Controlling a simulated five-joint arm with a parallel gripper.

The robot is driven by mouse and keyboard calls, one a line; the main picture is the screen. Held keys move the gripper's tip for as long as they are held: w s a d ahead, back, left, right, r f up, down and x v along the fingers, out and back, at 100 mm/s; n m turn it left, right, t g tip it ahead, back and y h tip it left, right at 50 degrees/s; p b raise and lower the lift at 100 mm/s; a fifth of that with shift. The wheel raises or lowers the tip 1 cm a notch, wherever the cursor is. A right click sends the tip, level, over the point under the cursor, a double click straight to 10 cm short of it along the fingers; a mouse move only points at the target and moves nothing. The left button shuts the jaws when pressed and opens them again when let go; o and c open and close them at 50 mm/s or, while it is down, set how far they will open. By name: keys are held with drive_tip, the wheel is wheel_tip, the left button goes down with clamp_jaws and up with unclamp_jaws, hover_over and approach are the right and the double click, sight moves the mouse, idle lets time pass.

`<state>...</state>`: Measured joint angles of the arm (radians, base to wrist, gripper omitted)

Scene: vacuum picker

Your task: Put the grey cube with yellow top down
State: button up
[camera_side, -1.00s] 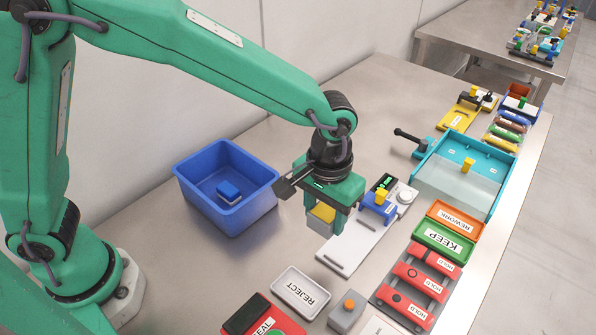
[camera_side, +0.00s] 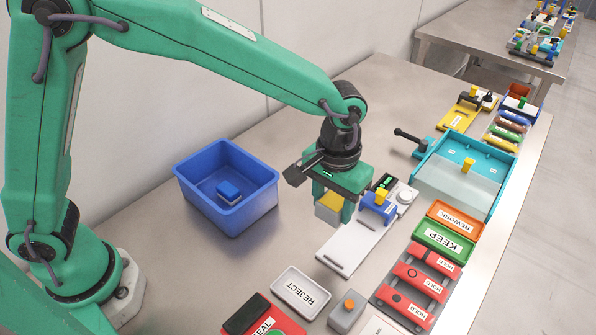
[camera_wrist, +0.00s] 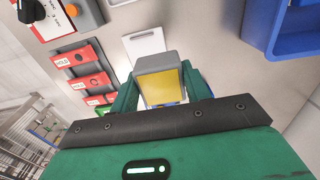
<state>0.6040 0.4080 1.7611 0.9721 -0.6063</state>
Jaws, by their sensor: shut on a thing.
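The grey cube with yellow top (camera_side: 328,208) is between the fingers of my gripper (camera_side: 334,205) in the side view. My gripper is shut on it and holds it over the left part of a white plate fixture (camera_side: 352,245); the exact gap below the cube is hard to tell. In the wrist view the cube's yellow top (camera_wrist: 161,86) faces the camera between the two green fingers of my gripper (camera_wrist: 160,85).
A blue bin (camera_side: 205,205) with a blue block inside is at left. A white REJECT tray (camera_side: 300,292), a grey box with an orange button (camera_side: 348,312), red HOLD slots (camera_side: 420,282) and KEEP (camera_side: 443,238) and REWORK trays are in front. Bare table lies between bin and plate.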

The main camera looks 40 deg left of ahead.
drive_tip(key=w+a, duration=0.8)
drive_tip(key=w, duration=0.4)
drive_tip(key=w+a, duration=0.8)
drive_tip(key=w, duration=0.3)
drive_tip(key=shift+w+a, duration=0.3)
drive_tip(key=shift+w, duration=0.1)
hover_over(316, 135)
wheel_tip(316, 135, down, 7)
drive_tip(key=shift+f, duration=0.1)
drive_tip(key=shift+f, duration=1.9)
drive_tip(key=shift+f, duration=0.1)
